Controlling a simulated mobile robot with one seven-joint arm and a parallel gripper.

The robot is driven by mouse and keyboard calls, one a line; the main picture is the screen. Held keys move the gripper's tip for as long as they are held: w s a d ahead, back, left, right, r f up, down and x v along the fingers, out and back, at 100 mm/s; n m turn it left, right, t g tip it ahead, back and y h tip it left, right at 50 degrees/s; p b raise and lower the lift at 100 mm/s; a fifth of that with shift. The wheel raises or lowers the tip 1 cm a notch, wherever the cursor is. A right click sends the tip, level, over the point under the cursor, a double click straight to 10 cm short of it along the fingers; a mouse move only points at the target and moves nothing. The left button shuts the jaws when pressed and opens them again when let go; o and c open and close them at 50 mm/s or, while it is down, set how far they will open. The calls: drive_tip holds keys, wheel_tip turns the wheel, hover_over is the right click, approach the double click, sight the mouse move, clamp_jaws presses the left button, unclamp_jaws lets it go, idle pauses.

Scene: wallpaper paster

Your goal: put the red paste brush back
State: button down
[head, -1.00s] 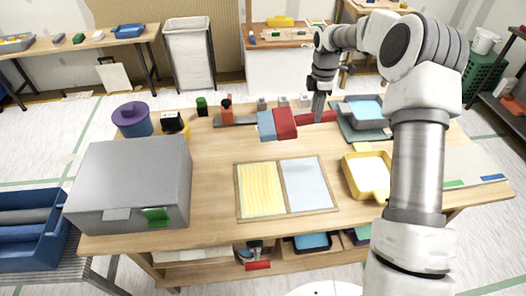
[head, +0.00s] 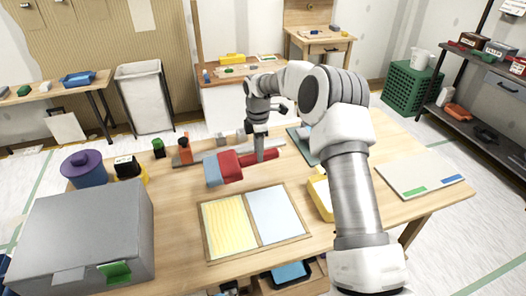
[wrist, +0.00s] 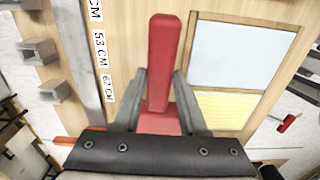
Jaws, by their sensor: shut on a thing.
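The red paste brush (head: 229,166) is on or close over the wooden table (head: 150,208); the views do not settle which. It has a long red handle and a wider red block. A blue block (head: 211,170) adjoins its left end; I cannot tell if it is part of the brush. My gripper (head: 259,158) points down onto the handle. In the wrist view the two fingers (wrist: 160,103) are shut on the handle (wrist: 163,60), one on each side. The wide end is partly hidden by the gripper's dark body.
A framed board with yellow and pale-blue panels (head: 253,222) lies in front. Small grey brackets (wrist: 40,50) line the back edge, beside a strip marked in cm (wrist: 95,60). An orange upright tool (head: 185,148) and a grey box (head: 85,235) stand left. A yellow tray (head: 320,195) is right.

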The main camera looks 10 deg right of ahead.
sight(240, 157)
drive_tip(key=a+f, duration=0.1)
drive_tip(key=a, duration=0.1)
drive_tip(key=w+a+f, duration=0.1)
drive_tip(key=a, duration=0.1)
drive_tip(key=a+f, duration=0.1)
drive_tip(key=a, duration=0.1)
drive_tip(key=shift+w+f, duration=0.3)
drive_tip(key=shift+f, duration=0.1)
wheel_tip(240, 157, down, 3)
drive_tip(key=shift+w+a+f, duration=0.1)
drive_tip(key=shift+a, duration=0.05)
drive_tip(key=shift+f, duration=0.35)
drive_tip(key=shift+c, duration=2.2)
unclamp_jaws()
